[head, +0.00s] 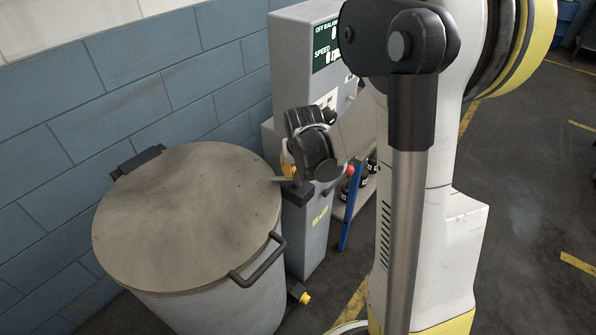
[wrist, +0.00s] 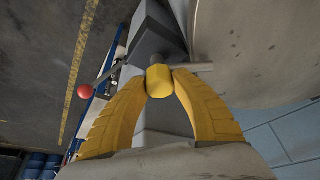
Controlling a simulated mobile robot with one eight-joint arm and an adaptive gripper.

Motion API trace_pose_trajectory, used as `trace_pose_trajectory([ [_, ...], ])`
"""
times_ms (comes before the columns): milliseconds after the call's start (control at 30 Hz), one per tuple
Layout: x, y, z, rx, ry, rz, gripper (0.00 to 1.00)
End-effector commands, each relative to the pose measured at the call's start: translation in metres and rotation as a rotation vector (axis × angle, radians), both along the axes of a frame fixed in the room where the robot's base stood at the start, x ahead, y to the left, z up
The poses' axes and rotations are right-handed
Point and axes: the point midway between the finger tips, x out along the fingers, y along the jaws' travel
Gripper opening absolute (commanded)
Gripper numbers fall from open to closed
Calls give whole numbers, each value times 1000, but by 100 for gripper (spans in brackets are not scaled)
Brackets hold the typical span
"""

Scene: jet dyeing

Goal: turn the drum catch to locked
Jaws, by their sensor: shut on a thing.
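The drum catch shows in the wrist view as a yellow knob (wrist: 160,82) with a grey bar (wrist: 194,67) reaching right to the drum's edge. My gripper (wrist: 160,75) has its two yellow fingers shut on the knob from either side. In the head view my gripper (head: 289,167) is at the post beside the drum, and my wrist hides most of the catch. The drum (head: 190,215) has a round, closed brown-grey lid with a dark handle at its front right. I cannot read the catch's lock state from these views.
A red ball-ended lever (wrist: 86,91) sticks out left of the knob. A grey control cabinet (head: 300,55) stands behind my arm. The blue block wall (head: 150,80) is close behind the drum. Open floor (head: 535,200) lies to the right.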

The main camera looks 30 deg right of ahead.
Motion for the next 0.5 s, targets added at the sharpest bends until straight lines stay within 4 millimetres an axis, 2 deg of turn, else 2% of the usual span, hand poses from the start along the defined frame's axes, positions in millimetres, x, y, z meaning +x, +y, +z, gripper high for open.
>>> trace_pose_trajectory([
  [100,-1,0,-1,0,2,0,0],
  [133,-1,0,-1,0,2,0,40],
  [200,-1,0,-1,1,2,0,55],
  [500,-1,0,1,1,1,-1,55],
])
